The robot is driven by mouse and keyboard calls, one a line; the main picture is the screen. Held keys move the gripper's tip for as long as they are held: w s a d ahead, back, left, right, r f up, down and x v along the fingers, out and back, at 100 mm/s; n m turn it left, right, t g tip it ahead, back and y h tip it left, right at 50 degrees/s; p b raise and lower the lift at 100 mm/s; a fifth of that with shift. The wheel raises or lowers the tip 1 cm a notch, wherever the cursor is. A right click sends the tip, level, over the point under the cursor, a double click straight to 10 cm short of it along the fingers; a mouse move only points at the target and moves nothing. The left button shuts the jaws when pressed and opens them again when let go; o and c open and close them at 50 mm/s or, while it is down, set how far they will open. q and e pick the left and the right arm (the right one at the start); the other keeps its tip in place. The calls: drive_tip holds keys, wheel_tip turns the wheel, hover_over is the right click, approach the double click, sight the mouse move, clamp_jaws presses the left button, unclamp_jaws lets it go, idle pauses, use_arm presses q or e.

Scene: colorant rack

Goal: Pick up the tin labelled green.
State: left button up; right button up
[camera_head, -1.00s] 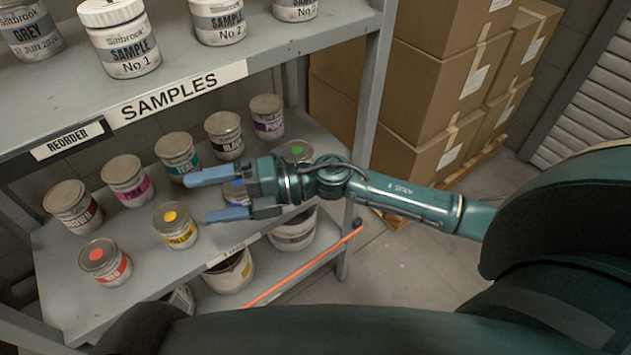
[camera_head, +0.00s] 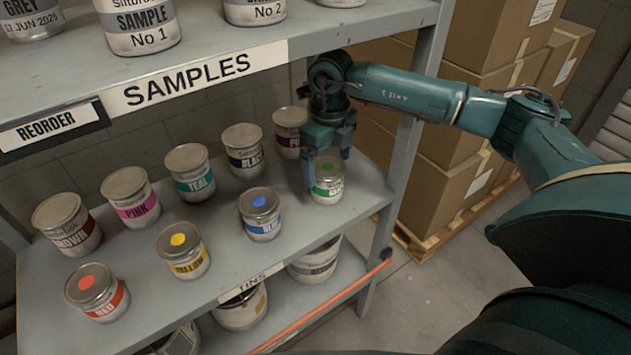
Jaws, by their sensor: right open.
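The green tin (camera_head: 327,184) stands upright near the right end of the middle shelf (camera_head: 215,235). It has a green dot on its lid and a green label band, partly covered by a finger. My right gripper (camera_head: 327,168) points down at this tin, its two blue fingers apart. One finger is at the tin's left side and the other is near its back right. I cannot tell whether the fingers touch it. My left gripper is not in view.
The blue tin (camera_head: 260,214) stands just left of the green one, and the purple tin (camera_head: 289,131) behind. Several other tins fill the shelf leftward. The upper samples shelf (camera_head: 205,45) overhangs, and a shelf post (camera_head: 405,150) stands at right. Cardboard boxes (camera_head: 450,180) are beyond.

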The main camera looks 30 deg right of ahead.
drive_tip(key=f, duration=0.6)
drive_tip(key=shift+w+d+f, duration=0.2)
drive_tip(key=shift+f, duration=0.1)
drive_tip(key=c, duration=1.1)
drive_tip(key=shift+r, duration=0.1)
drive_tip(key=shift+c, duration=0.2)
